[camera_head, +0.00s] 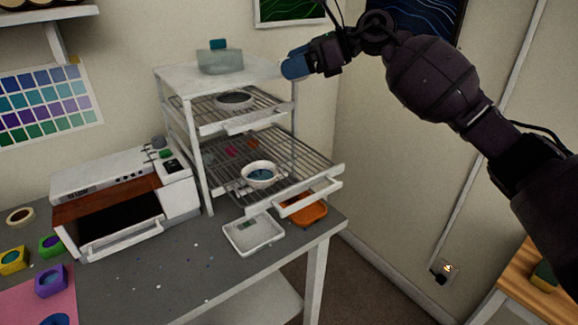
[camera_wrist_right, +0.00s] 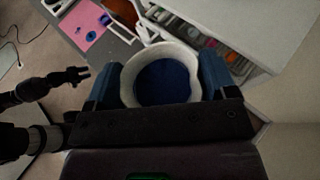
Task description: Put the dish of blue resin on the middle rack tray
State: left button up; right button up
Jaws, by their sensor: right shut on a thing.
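My right gripper (camera_head: 293,67) is at the upper right of the white wire rack (camera_head: 204,165), level with its top. In the right wrist view the gripper (camera_wrist_right: 160,84) is shut on a round white dish of dark blue resin (camera_wrist_right: 161,82). That dish is hidden in the head view. The rack has an upper wire tray (camera_head: 208,108) with a dish (camera_head: 235,99) on it. A lower wire tray (camera_head: 300,172) is pulled out and bears a white dish with blue contents (camera_head: 258,174). My left gripper (camera_wrist_right: 78,74) shows small in the right wrist view.
A clear container with a teal lid (camera_head: 220,60) stands on the rack's top. A white tray (camera_head: 254,236) and an orange tray (camera_head: 305,212) lie by the rack's foot. A white machine (camera_head: 115,185) stands left of it.

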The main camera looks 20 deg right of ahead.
aim_at(295, 160)
jog(key=shift+d+f, duration=0.15)
notch_tip(295, 160, down, 19)
jog(key=shift+r+p, duration=0.1)
jog(key=shift+p, duration=0.25)
jog(key=shift+f, duration=0.5)
jog(key=shift+f, duration=0.2)
jog(key=o, duration=0.9)
jog(key=shift+r, duration=0.1)
jog(key=shift+c, duration=0.2)
jog(key=shift+r, duration=0.1)
